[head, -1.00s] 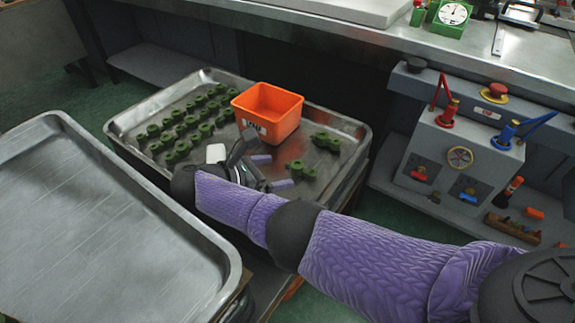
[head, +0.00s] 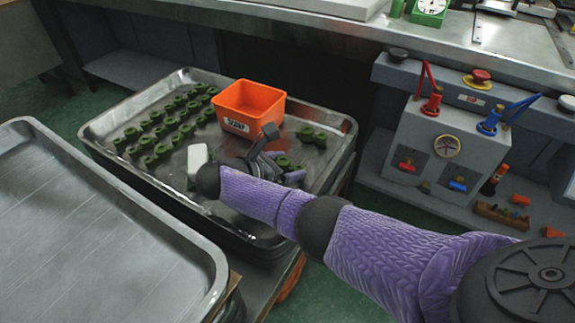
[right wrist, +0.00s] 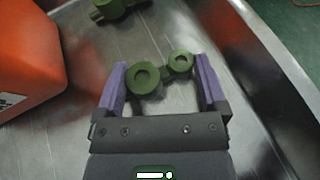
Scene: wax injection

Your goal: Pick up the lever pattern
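Green lever patterns stand in rows (head: 165,125) on the left side of a metal tray (head: 110,108). To the right of an orange bin, one lever pattern (head: 312,137) lies clear of my gripper. Another lever pattern (head: 284,163) is partly hidden by my right gripper (head: 284,164). The clear pattern shows at the top of that view (right wrist: 112,8). My left gripper is not in view.
The orange bin (head: 248,104) stands on the tray, left of the right gripper. An empty metal tray (head: 90,220) is at the left front. A grey control box (head: 440,150) with levers stands at the right, below a metal bench (head: 330,38).

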